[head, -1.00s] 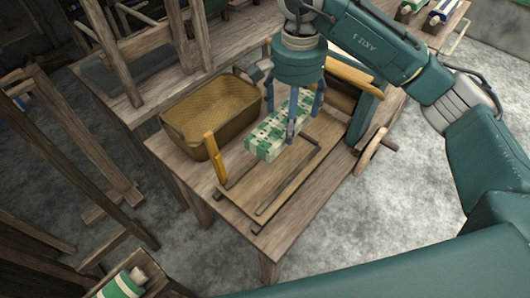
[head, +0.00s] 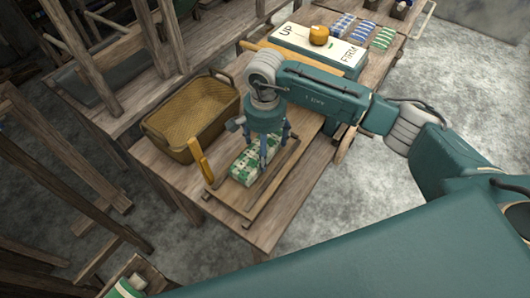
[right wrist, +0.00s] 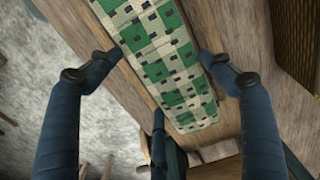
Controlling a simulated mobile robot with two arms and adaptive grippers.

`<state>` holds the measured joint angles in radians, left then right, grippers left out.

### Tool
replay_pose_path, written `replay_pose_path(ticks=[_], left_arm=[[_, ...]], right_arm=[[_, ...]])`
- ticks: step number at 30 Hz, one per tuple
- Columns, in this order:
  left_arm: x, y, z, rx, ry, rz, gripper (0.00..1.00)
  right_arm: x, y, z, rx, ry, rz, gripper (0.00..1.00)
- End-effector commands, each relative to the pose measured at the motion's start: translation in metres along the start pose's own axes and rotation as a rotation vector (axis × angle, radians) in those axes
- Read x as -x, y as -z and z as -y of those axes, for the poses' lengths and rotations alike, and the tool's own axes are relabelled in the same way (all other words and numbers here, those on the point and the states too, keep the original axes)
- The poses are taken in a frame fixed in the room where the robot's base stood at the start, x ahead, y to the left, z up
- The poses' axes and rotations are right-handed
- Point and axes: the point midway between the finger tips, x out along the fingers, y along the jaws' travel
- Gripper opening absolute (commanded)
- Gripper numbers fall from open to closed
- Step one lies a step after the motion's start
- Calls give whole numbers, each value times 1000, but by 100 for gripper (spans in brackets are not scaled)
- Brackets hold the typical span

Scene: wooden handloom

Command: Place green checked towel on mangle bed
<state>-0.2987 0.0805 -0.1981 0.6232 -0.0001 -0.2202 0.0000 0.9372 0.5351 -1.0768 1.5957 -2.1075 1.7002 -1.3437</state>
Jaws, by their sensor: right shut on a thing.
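The green and white checked towel (head: 243,166) is a long folded bundle at the middle of the head view. It lies lengthwise along the wooden mangle bed (head: 229,204), a board with raised rails, on or just above it; I cannot tell if it touches. My right gripper (head: 262,156) points down from above and is shut on the towel. In the right wrist view the towel (right wrist: 165,65) runs between the fingers of the gripper (right wrist: 163,82). My left gripper is out of view.
A wicker basket (head: 160,112) stands to the left of the bed, and an orange upright handle (head: 199,158) at the bed's left edge. Behind my arm are a white lettered box (head: 345,51), an orange object (head: 319,36) and folded cloths (head: 384,38). The table's front right corner is clear.

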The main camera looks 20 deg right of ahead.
Motion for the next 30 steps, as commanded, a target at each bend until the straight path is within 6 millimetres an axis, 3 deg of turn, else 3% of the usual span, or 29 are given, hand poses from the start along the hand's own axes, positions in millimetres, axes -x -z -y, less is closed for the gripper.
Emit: replay_pose_path(ticks=[8,19,20,22,30], left_arm=[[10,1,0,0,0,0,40],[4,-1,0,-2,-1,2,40],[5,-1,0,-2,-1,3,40],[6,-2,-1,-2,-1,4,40],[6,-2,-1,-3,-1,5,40]], right_arm=[[-37,-2,-1,1,-3,3,52],[-43,-1,0,2,-1,0,52],[-42,-1,0,2,-1,1,84],[-42,-1,-1,2,-1,1,98],[-41,-1,0,1,-1,1,99]])
